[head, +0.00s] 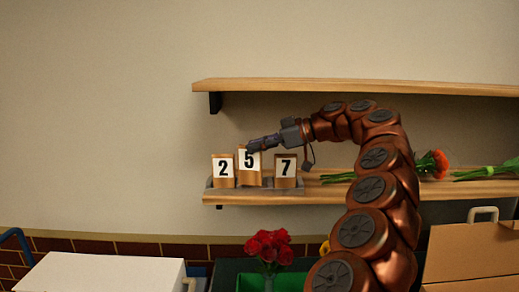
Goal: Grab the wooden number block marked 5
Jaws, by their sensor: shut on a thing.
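The wooden number block marked 5 (249,161) stands out higher than its neighbours, between the block marked 2 (223,168) and the block marked 7 (285,167). My gripper (250,147) reaches in from the right and is shut on the top of the 5 block. The fingers cover part of its upper edge. The 5 block looks upright or nearly so, and its lower end is close to the grey tray (293,190) on the lower shelf. I cannot tell whether its base touches the tray.
An upper shelf (350,87) runs above my arm. Orange and red flowers (433,164) lie on the lower shelf (340,190) at right. Below are red roses (268,245), a white box (100,273) and a brown cardboard box (470,255). The wall at left is clear.

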